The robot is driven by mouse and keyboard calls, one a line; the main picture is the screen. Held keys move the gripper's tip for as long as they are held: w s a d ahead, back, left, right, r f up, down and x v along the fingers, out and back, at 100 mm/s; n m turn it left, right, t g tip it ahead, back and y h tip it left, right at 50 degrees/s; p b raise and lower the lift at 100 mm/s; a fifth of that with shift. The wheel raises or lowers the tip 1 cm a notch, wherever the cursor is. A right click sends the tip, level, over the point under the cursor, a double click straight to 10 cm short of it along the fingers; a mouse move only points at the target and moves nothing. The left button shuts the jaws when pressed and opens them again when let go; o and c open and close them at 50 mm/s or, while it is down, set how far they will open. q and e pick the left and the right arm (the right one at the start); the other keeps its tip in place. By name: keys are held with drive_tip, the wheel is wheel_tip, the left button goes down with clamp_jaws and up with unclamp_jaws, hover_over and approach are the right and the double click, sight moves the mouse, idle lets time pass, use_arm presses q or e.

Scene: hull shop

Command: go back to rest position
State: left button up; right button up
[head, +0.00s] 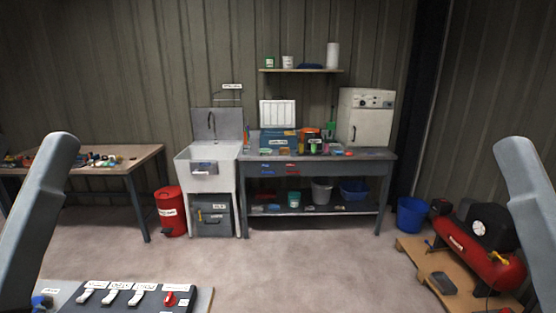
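One grey link of my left arm (40,210) stands upright at the left edge of the head view. A matching link of my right arm (530,205) stands at the right edge. I cannot see whether either gripper holds anything.
A panel with white levers and a red knob (136,298) is at the bottom left. A cluttered table (140,155) stands left, a sink (213,178) and workbench (340,162) at the back, and a red compressor (480,255) on a wooden board right. The middle floor is clear.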

wheel_tip(320, 180, up, 32)
drive_tip(key=p, duration=2.9)
drive_tip(key=shift+w+r, duration=0.1)
